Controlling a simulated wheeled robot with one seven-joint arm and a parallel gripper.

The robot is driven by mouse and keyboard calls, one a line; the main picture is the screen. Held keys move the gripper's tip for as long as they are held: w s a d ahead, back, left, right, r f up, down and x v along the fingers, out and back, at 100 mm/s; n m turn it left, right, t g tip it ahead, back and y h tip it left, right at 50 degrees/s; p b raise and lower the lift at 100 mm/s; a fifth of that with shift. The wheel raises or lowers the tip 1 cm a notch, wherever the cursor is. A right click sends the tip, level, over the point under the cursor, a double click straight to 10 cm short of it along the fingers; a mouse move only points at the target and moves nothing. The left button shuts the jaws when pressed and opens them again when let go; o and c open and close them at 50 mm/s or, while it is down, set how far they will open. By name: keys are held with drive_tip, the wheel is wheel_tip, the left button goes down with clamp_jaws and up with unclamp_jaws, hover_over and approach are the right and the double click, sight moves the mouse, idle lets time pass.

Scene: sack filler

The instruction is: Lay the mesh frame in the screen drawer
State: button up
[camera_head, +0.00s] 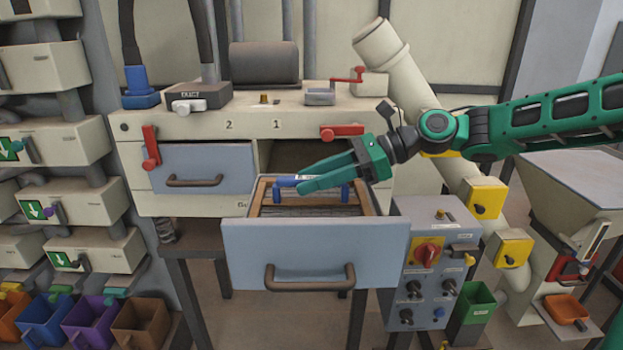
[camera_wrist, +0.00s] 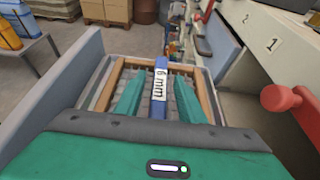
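The screen drawer (camera_head: 315,242) is pulled out, with a grey-blue front and a bar handle. The mesh frame (camera_head: 256,197) lies inside its walls: a wooden frame with mesh and a blue carrying handle. In the wrist view the frame (camera_wrist: 206,98) shows its handle (camera_wrist: 160,88) labelled "6 mm". My gripper (camera_head: 305,184) is over the drawer, low at the handle. In the wrist view my gripper's green fingers (camera_wrist: 160,98) stand apart on either side of the handle, with gaps showing. Part of the frame is hidden by my gripper and the drawer front.
Drawer 2 (camera_head: 208,168) is at the left, beside a red lever (camera_head: 151,147). Another red lever (camera_head: 342,132) is above the open drawer, near my wrist. A control box (camera_head: 432,260) stands close at the right. Coloured bins (camera_head: 95,320) are at lower left.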

drive_tip(key=v, duration=1.1)
drive_tip(key=shift+d+r, duration=0.1)
drive_tip(key=shift+d, duration=0.4)
drive_tip(key=shift+s, duration=0.15)
